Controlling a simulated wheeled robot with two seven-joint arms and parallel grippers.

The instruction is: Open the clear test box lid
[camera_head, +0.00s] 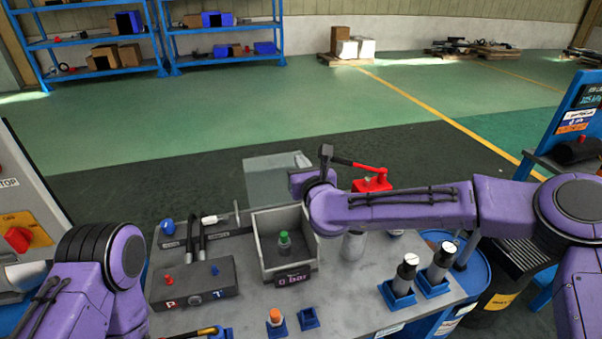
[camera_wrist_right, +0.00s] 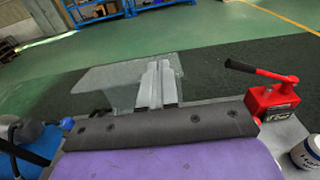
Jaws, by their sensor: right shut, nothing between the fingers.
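The clear test box (camera_head: 262,240) is an open-topped grey box on the bench with a dark "0 bar" label on its front. A green-topped part (camera_head: 284,243) stands inside it. The clear lid (camera_head: 270,182) shows as a pale see-through pane behind the box, raised off its top; its exact tilt is hard to tell. In the right wrist view the lid (camera_wrist_right: 112,88) lies behind and left of the fingers. My right gripper (camera_head: 303,160) is shut and empty at the lid's upper right; its fingers show in the wrist view (camera_wrist_right: 158,84). Contact is unclear. My left gripper is out of view.
A red hand pump (camera_head: 372,182) stands right of the box, also in the wrist view (camera_wrist_right: 270,98). Metal cylinders in blue holders (camera_head: 402,292) stand at the bench's right. A dark block (camera_head: 195,284) and levers (camera_head: 200,235) sit left.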

